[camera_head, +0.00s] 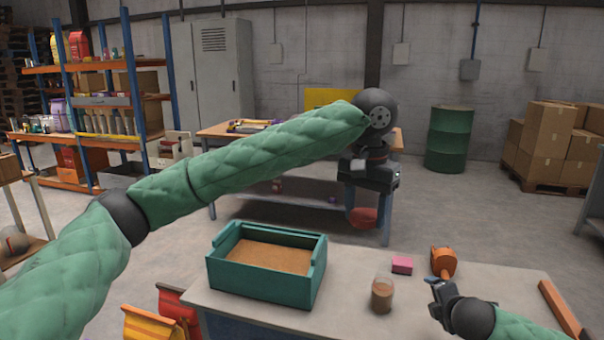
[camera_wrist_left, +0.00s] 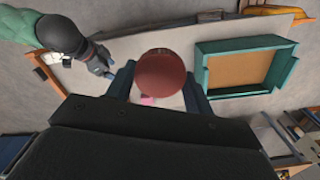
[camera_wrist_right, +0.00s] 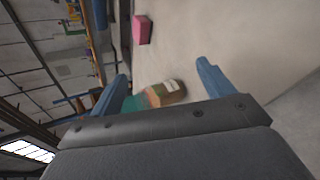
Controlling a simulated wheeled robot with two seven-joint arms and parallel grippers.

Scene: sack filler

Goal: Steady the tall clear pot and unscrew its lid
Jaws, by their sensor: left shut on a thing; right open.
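The clear pot (camera_head: 382,296), with brown contents, stands upright on the near table. No lid shows on its top. My left gripper (camera_head: 364,205) is shut on a round dark red lid (camera_head: 363,218), held high above and behind the pot. The lid (camera_wrist_left: 160,72) also shows between both fingers in the left wrist view. My right gripper (camera_head: 436,283) is open and empty, low over the table to the right of the pot, apart from it. In the right wrist view the pot (camera_wrist_right: 166,92) appears beyond and between the open fingers.
A green tray (camera_head: 262,287) with brown fill stands left of the pot. A pink block (camera_head: 402,265) lies behind it. An orange rounded thing (camera_head: 443,262) is just behind my right gripper. An orange-brown bar (camera_head: 560,308) lies at the table's right. The table's front middle is clear.

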